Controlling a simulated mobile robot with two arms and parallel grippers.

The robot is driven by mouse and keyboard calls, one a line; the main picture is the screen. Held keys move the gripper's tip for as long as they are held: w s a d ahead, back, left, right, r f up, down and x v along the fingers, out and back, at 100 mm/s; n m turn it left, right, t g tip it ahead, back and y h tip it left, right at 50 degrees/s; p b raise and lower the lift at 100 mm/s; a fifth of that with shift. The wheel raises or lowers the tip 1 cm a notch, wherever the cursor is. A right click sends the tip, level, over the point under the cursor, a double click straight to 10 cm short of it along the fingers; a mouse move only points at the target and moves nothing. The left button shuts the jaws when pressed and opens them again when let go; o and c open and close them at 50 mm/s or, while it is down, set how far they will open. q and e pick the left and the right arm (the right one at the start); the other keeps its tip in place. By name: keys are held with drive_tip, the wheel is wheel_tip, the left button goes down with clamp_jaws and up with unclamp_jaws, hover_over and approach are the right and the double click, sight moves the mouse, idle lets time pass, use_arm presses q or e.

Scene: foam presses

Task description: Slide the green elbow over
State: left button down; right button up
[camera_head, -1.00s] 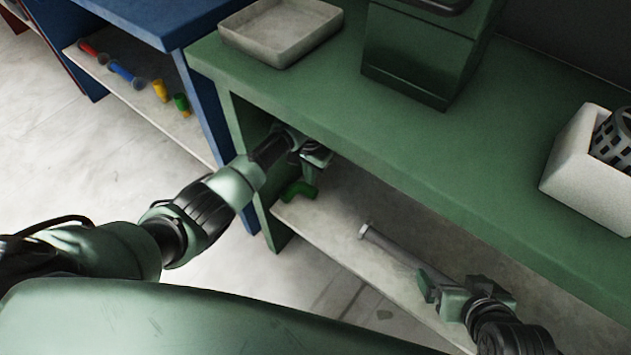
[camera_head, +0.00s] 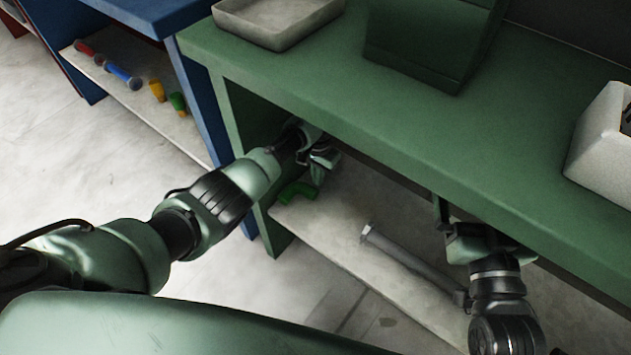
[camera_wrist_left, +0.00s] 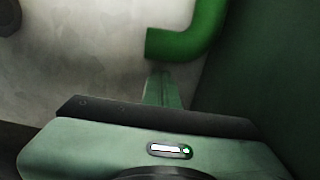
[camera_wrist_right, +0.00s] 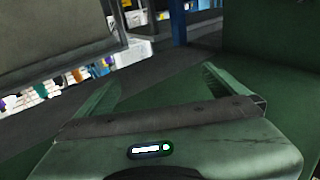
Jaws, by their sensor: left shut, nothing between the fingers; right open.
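The green elbow (camera_head: 298,191) lies at the left end of the lower shelf (camera_head: 330,240), close to the bench's green side panel. It also shows large in the left wrist view (camera_wrist_left: 200,32). My left gripper (camera_head: 322,172) is shut and empty under the green bench top, just beside the elbow. In the left wrist view its closed fingers (camera_wrist_left: 163,88) point at the elbow's near end; whether they touch cannot be told. My right gripper (camera_head: 443,218) is by the bench top's front edge, right of the elbow. In the right wrist view its fingers (camera_wrist_right: 160,85) are spread and empty.
A grey tube (camera_head: 410,262) lies on the shelf between the elbow and my right arm. The green bench top (camera_head: 400,150) overhangs the shelf and carries a grey tray (camera_head: 275,25) and a white bin (camera_head: 600,150). A blue bench (camera_head: 200,100) stands at left.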

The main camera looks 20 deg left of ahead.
sight(311, 185)
use_arm(q)
drive_tip(key=shift+s+f, duration=0.1)
drive_tip(key=shift+f, duration=0.1)
drive_tip(key=shift+s+a, duration=0.15)
drive_tip(key=shift+s, duration=0.25)
use_arm(e)
drive_tip(key=shift+a+r+t, duration=0.1)
drive_tip(key=shift+r+t, duration=0.3)
drive_tip(key=shift+r, duration=0.2)
use_arm(q)
drive_tip(key=shift+r, duration=0.1)
drive_tip(key=shift+s+a+p, duration=0.2)
drive_tip(key=shift+s+p, duration=0.35)
drive_tip(key=shift+p, duration=0.65)
drive_tip(key=shift+s+a+p, duration=0.15)
drive_tip(key=shift+s+p, duration=0.25)
drive_tip(key=shift+p, duration=0.25)
use_arm(e)
drive_tip(key=s+d+f+g+h, duration=0.1)
drive_tip(key=s+d+f+g, duration=0.1)
drive_tip(key=f+g, duration=0.3)
drive_tip(key=s+d+f+g+h, duration=0.2)
drive_tip(key=s+f+g, duration=0.2)
drive_tip(key=f, duration=0.7)
drive_tip(key=shift+s+g, duration=0.35)
drive_tip(key=shift+g, duration=0.25)
